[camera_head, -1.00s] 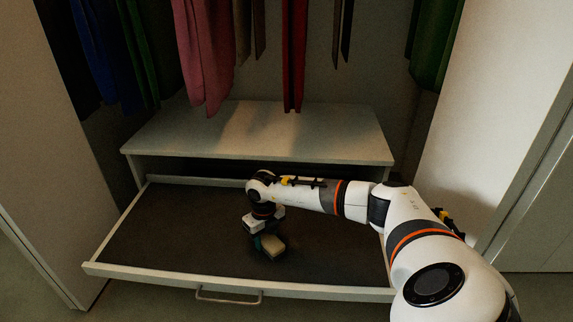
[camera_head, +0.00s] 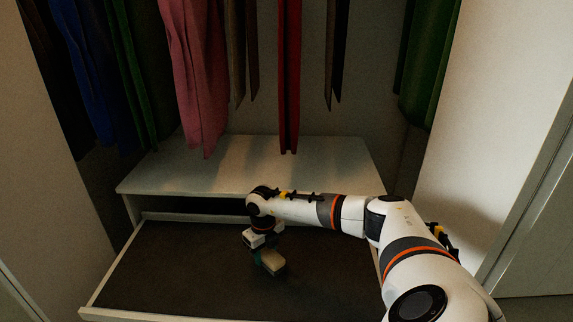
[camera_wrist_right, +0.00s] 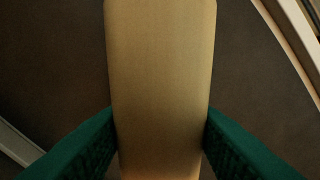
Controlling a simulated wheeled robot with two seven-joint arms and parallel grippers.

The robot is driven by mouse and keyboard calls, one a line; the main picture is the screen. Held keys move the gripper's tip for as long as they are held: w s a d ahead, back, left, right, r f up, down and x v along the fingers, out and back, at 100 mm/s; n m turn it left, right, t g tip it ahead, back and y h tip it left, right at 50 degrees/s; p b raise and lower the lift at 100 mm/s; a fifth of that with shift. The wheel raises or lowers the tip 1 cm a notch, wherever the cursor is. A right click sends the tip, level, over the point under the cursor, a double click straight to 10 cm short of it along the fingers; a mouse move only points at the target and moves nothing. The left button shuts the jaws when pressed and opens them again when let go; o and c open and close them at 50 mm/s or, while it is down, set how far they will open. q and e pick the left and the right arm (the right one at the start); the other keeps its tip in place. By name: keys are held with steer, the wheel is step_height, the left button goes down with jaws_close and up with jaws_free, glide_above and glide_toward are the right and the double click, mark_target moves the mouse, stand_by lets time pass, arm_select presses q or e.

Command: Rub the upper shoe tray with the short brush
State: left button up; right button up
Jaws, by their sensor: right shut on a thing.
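The upper shoe tray (camera_head: 185,268) is a pulled-out, light-rimmed drawer with a dark bottom, below a pale shelf. My right gripper (camera_head: 261,246) is over the tray's middle, pointing down. It is shut on the short brush (camera_head: 272,262), whose tan block shows below the fingers. In the right wrist view the brush (camera_wrist_right: 160,85) is a long tan block between the green finger pads (camera_wrist_right: 160,145), with the dark tray bottom behind it. Its bristles are hidden, and I cannot tell whether it touches the tray. My left gripper is out of view.
The pale shelf (camera_head: 250,165) lies just behind and above the tray. Clothes, including a pink garment (camera_head: 195,80) and a red one (camera_head: 289,80), hang above it. Closet walls stand on both sides. The tray's left part is clear.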

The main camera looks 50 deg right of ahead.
steer(key=shift+r+p, duration=0.7)
steer(key=shift+r, duration=0.4)
